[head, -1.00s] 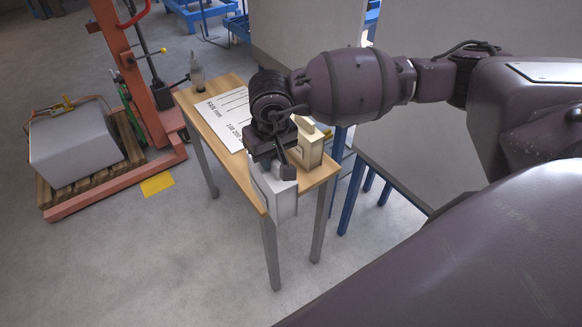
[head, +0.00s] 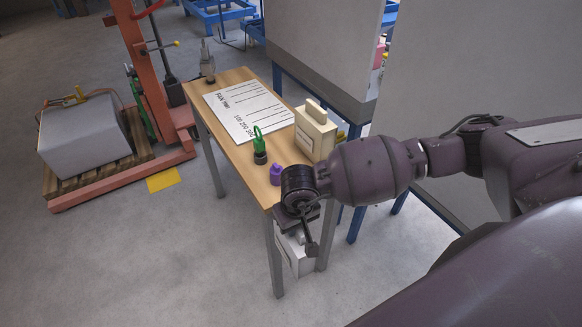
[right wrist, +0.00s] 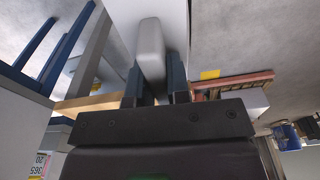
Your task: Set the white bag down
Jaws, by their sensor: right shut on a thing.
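The white bag (head: 297,261) hangs from my right gripper (head: 302,232), in front of the near end of the wooden table (head: 233,150) in the head view. It shows against the table legs, below the line of the tabletop edge, and is not on the tabletop. In the right wrist view my right gripper (right wrist: 158,88) is shut on the bag's pale raised handle (right wrist: 150,50). The bag's white body (right wrist: 172,14) shows behind the handle. My wrist hides the bag's upper part in the head view. My left gripper is in no view.
A grey panel (head: 325,50) stands behind.

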